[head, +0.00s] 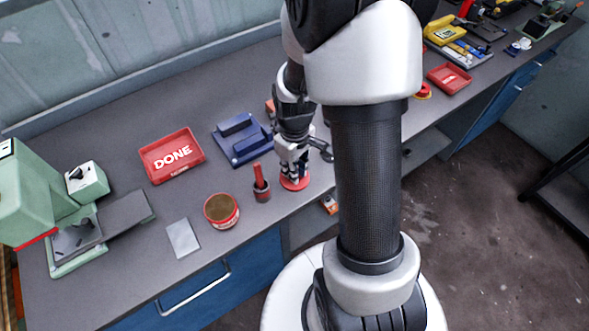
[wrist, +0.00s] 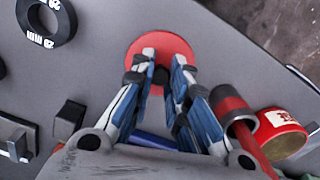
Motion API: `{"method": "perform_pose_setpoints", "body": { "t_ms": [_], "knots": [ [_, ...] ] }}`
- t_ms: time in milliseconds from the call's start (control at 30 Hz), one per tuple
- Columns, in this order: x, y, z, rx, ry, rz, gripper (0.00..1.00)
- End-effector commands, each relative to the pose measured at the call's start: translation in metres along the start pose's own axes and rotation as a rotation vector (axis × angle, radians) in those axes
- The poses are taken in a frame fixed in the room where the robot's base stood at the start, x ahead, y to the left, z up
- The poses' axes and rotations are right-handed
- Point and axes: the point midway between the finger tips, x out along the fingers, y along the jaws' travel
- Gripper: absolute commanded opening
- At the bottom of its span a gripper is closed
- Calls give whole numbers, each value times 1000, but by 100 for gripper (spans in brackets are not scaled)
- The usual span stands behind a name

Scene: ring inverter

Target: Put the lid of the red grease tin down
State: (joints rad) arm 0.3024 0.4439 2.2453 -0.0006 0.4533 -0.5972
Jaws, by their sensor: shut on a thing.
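The red lid (head: 295,184) is a flat round disc with a small dark knob in its middle. It also shows in the wrist view (wrist: 160,42). My gripper (head: 293,171) points down over it, its fingertips (wrist: 163,66) shut on the knob. The lid is at or very close to the bench top near the front edge; I cannot tell whether it touches. The red grease tin (head: 221,210) stands open on the bench to the left, with brown grease inside. Its side shows at the right of the wrist view (wrist: 281,132).
A red-handled tool in a small pot (head: 262,189) stands between tin and lid. A blue fixture (head: 240,139) and a red DONE tray (head: 172,155) lie behind. A grey plate (head: 183,238) lies left of the tin. A dark ring (wrist: 47,20) lies on the bench.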

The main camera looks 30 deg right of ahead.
Motion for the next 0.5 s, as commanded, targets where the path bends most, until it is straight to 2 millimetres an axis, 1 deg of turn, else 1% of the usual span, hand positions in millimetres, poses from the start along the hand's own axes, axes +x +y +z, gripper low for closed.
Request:
{"method": "perform_pose_setpoints", "body": {
  "t_ms": [100, 233, 267, 500],
  "knots": [
    [-1, 0, 0, 0, 1, 0, 0],
    [3, 0, 0, 0, 0, 0, 0],
    [3, 0, 0, 0, 1, 0, 16],
    [2, 0, 0, 0, 1, 0, 32]
  ]
}}
